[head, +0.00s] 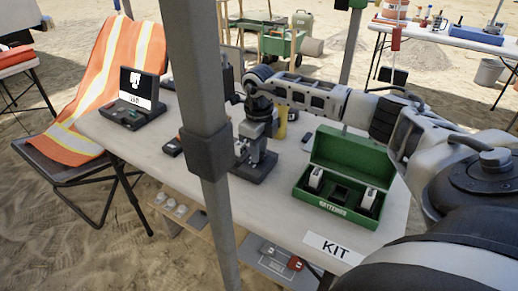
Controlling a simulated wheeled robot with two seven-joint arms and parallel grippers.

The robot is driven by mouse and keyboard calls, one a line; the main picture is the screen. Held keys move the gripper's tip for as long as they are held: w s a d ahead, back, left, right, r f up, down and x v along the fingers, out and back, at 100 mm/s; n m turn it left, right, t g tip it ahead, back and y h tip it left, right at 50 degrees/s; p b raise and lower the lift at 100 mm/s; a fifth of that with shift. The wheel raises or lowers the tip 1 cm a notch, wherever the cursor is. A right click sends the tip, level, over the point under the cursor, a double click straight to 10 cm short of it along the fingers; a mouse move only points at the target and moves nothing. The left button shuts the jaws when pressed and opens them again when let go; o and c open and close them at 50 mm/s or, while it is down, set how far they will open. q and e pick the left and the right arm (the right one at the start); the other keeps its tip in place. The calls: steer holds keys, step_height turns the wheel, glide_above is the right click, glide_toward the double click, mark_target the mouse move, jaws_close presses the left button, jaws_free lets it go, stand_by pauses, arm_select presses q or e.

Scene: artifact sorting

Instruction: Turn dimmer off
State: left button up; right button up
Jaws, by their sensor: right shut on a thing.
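A grey microscope (262,168) stands upright on the white table, partly behind the grey pole. My right arm reaches in from the right, and its gripper (257,112) points down at the upper part of the microscope. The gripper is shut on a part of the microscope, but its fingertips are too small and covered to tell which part. I cannot make out a dimmer knob. My left gripper is not in view.
A grey pole (207,150) stands in front of the table (222,215). An open green battery box (338,211) is at the right, near a KIT label (333,248). A dark device with a screen (137,92) is at the left, beside a chair with an orange vest (100,75).

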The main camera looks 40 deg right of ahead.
steer(key=shift+w, duration=0.1)
stand_by(0.3)
steer(key=o, duration=1)
steer(key=shift+a, duration=0.1)
steer(key=shift+r, duration=0.15)
step_height(320, 180, up, 16)
